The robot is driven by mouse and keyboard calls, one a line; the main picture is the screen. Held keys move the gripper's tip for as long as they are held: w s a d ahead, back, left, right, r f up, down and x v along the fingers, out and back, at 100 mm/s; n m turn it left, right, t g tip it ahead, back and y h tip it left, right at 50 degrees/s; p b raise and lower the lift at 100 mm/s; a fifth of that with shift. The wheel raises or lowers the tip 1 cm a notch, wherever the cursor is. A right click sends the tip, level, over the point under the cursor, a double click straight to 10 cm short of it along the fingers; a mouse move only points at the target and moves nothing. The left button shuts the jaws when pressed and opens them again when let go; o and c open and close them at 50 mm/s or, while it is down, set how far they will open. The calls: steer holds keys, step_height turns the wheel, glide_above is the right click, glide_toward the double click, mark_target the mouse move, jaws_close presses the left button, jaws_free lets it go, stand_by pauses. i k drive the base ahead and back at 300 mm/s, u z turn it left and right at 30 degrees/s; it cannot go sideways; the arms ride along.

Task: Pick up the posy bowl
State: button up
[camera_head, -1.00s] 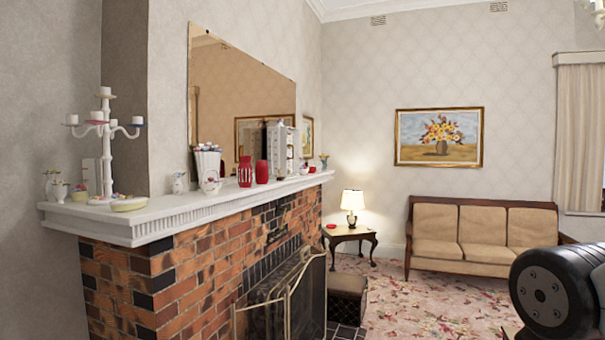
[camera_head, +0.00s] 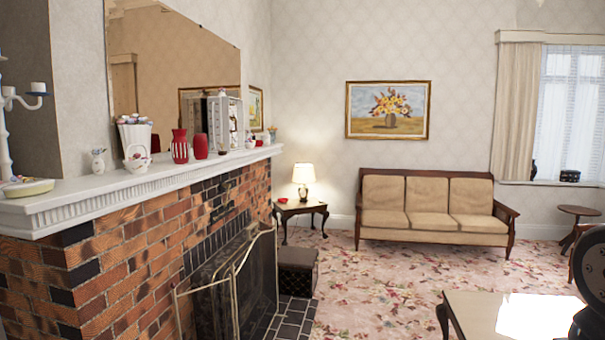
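A shallow pale-yellow bowl (camera_head: 27,188) with small coloured bits in it sits on the near left end of the white mantelpiece (camera_head: 110,187). A small white basket-like bowl (camera_head: 137,163) with a looped handle stands further along, in front of a fluted white vase (camera_head: 134,137). I cannot tell for sure which of these is the posy bowl. A dark rounded part of my arm shows at the right edge. My gripper is out of the picture.
On the mantel are a candelabra (camera_head: 8,125), cut by the left edge, a small white jug (camera_head: 98,162) and red vases (camera_head: 180,147). A metal fire screen (camera_head: 232,275) fronts the brick fireplace. A low table (camera_head: 470,312) stands front right; patterned carpet lies open between.

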mark_target(248, 145)
steer(key=z, duration=0.05)
steer(key=i, duration=5.65)
steer(key=u, duration=0.6)
